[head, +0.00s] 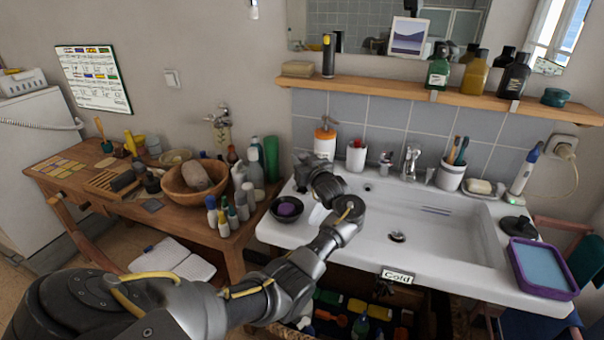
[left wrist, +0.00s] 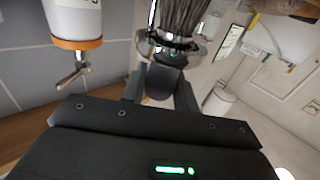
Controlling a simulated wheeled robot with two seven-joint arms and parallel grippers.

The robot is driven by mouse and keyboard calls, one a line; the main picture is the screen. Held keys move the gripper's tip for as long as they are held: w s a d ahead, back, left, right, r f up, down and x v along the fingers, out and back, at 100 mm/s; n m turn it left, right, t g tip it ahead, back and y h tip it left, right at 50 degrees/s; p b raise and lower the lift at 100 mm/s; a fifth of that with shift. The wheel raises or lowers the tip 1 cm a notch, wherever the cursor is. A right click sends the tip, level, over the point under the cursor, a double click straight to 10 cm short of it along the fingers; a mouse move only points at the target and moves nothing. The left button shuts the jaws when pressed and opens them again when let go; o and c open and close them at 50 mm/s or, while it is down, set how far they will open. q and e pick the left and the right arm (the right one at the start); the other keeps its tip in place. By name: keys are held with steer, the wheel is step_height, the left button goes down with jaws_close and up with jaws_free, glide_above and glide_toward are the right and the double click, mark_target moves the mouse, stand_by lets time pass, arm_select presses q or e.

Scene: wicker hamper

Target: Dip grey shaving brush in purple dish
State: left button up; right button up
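The grey shaving brush (left wrist: 182,16) shows in the left wrist view, with dark bristles and a shiny collar. My left gripper (left wrist: 160,84) appears closed around its handle, and the bristles point away from the wrist. In the head view my left gripper (head: 312,168) is over the sink's left back corner, and the brush cannot be made out there. A small dark dish with purple contents (head: 288,208) stands on the sink's left ledge, left of and nearer than the gripper. My right gripper is not in view.
A white dispenser with an orange band (head: 325,144) stands close beside the left gripper; it also shows in the left wrist view (left wrist: 76,20). A purple-rimmed tray (head: 515,270) is at the sink's right end. The basin (head: 430,235) is clear. Bottles and a wooden bowl (head: 180,194) crowd the left table.

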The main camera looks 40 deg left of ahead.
arm_select(q)
jaws_close()
steer(key=shift+r, duration=0.15)
step_height(320, 180, up, 10)
steer(key=shift+f+b, duration=0.1)
steer(key=shift+b, duration=0.25)
